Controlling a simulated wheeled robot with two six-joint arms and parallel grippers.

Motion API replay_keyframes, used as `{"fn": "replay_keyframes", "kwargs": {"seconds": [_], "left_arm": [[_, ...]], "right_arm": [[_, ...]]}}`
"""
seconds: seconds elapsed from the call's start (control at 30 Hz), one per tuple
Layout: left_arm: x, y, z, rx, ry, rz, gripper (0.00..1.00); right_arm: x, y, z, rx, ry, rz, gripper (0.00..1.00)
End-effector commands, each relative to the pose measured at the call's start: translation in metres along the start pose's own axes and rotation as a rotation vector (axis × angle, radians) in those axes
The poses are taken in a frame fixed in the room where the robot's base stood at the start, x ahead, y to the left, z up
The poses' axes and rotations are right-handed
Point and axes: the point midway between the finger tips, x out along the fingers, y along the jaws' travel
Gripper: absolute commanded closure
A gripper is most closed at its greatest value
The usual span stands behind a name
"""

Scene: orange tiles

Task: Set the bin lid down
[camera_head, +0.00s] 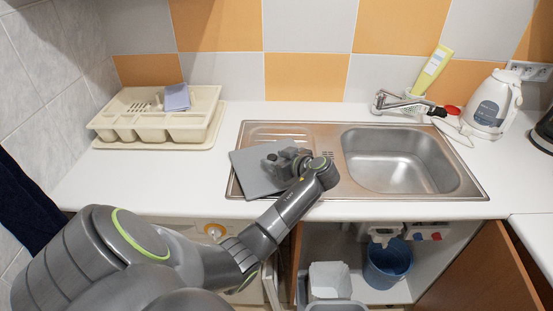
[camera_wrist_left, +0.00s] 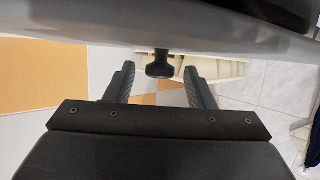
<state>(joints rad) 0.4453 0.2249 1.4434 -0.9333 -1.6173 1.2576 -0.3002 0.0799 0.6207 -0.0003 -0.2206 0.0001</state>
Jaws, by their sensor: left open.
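The bin lid (camera_head: 255,178) is a flat grey square over the drainboard side of the steel sink (camera_head: 236,188). It looks roughly level; whether all of it rests on the drainboard is hard to tell. My left gripper (camera_head: 285,163) is over its right part and hides some of it. In the left wrist view, the lid (camera_wrist_left: 230,42) is a pale band along the top, with its black knob (camera_wrist_left: 160,68). The open fingers of my left gripper (camera_wrist_left: 160,75) stand either side of the knob, with gaps visible on both sides. My right gripper is not in view.
A cream dish rack (camera_head: 150,135) stands at the back left. The sink basin (camera_head: 395,165) is empty, with a tap (camera_head: 395,103) behind it. A white kettle (camera_head: 493,105) is at right. Below, the open cabinet holds a white container (camera_head: 328,278) and blue bucket (camera_head: 388,268).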

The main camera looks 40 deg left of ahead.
Motion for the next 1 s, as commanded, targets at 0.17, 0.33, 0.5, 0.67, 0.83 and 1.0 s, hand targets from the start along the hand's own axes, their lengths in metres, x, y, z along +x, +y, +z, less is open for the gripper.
{"fn": "replay_keyframes", "kwargs": {"seconds": [0.17, 0.33, 0.5, 0.67, 0.83, 1.0], "left_arm": [[-0.004, 0.001, 0.001, 0.000, 0.000, 0.001, 0.51], [-0.027, 0.001, 0.003, -0.003, -0.004, 0.005, 0.51], [-0.065, 0.001, 0.003, -0.005, -0.005, 0.004, 0.51], [-0.096, 0.001, 0.002, -0.004, -0.004, 0.003, 0.51], [-0.115, 0.001, 0.001, -0.001, -0.002, 0.001, 0.51], [-0.121, 0.000, 0.000, 0.000, 0.000, 0.000, 0.51]], "right_arm": [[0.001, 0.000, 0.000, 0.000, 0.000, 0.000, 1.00], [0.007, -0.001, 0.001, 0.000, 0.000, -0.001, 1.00], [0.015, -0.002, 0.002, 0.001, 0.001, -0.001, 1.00], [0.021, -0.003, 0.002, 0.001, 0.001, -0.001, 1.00], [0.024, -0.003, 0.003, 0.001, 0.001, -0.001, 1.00], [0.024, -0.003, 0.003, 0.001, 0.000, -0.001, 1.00]]}}
